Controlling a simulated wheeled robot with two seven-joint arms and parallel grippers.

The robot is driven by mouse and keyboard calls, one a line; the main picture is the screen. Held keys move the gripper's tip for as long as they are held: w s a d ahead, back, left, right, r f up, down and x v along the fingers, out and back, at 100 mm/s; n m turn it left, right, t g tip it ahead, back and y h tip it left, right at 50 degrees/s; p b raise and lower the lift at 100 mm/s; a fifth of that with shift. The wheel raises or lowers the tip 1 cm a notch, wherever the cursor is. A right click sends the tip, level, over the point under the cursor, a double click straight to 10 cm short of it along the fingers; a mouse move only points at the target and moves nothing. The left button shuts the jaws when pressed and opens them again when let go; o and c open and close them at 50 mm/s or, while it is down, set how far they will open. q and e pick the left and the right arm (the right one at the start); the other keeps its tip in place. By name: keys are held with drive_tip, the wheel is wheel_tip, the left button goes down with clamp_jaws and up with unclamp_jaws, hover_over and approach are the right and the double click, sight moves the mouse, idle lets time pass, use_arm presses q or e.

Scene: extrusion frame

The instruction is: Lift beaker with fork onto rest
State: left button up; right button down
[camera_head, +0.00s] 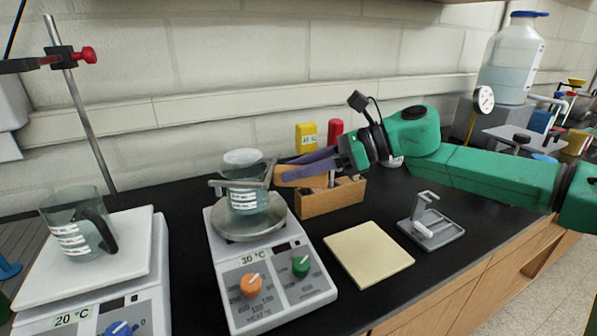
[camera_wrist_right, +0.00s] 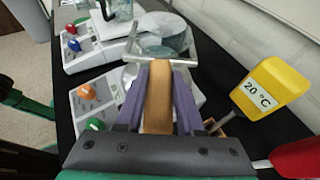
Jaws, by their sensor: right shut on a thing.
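The clear beaker (camera_head: 245,196) with white markings and a pale round top is over the metal disc of the 30 °C hot plate (camera_head: 235,262). I cannot tell whether its base touches the disc. My right gripper (camera_head: 306,168), with purple fingers, is shut on the fork's wooden handle (camera_wrist_right: 158,98). The fork's grey metal prongs (camera_head: 219,184) reach to the beaker's upper part, one along each side. In the right wrist view the beaker (camera_wrist_right: 165,40) shows between them. A small grey stand (camera_head: 428,222) and a flat cream pad (camera_head: 368,254) lie to the right. My left gripper is not in view.
A wooden block (camera_head: 330,197) stands below my right gripper, with yellow (camera_head: 306,137) and red (camera_head: 335,131) items behind. At left, a beaker with a black handle (camera_head: 78,226) sits on the 20 °C plate (camera_head: 139,258).

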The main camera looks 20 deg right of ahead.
drive_tip(key=shift+r, duration=0.5)
drive_tip(key=shift+r+p, duration=0.6)
drive_tip(key=shift+r, duration=0.4)
